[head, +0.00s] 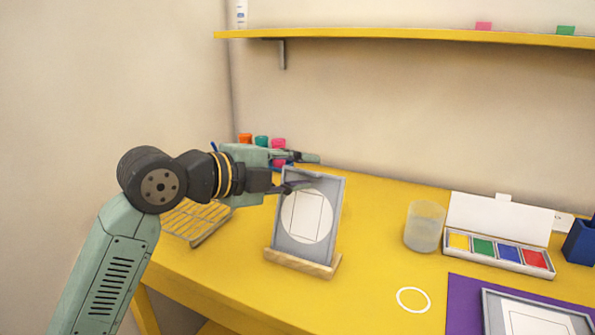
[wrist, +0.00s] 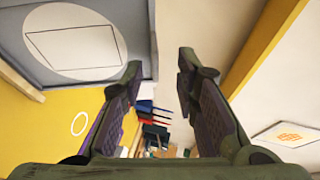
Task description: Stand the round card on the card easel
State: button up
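The card easel (head: 332,183) is a grey panel with a wooden ledge, standing on the yellow table. The round card (head: 308,215), white with a thin black square outline, rests upright against the panel, low on it by the ledge. In the wrist view the card (wrist: 75,42) and grey panel (wrist: 140,12) show at upper left. My gripper (head: 308,172) is open at the panel's upper left, its lower finger overlapping the panel in the head view. In the wrist view nothing shows between the fingers (wrist: 161,68). Whether a finger touches the panel I cannot tell.
A wire rack (head: 195,222) and coloured pots (head: 262,141) stand left and behind. A frosted cup (head: 424,228), a paint box (head: 500,252) and a purple mat (head: 462,305) are right. A white ring (head: 413,300) marks open table. A yellow shelf (head: 400,35) hangs above.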

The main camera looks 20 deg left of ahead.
jog(key=v, duration=1.2)
dwell(0.5)
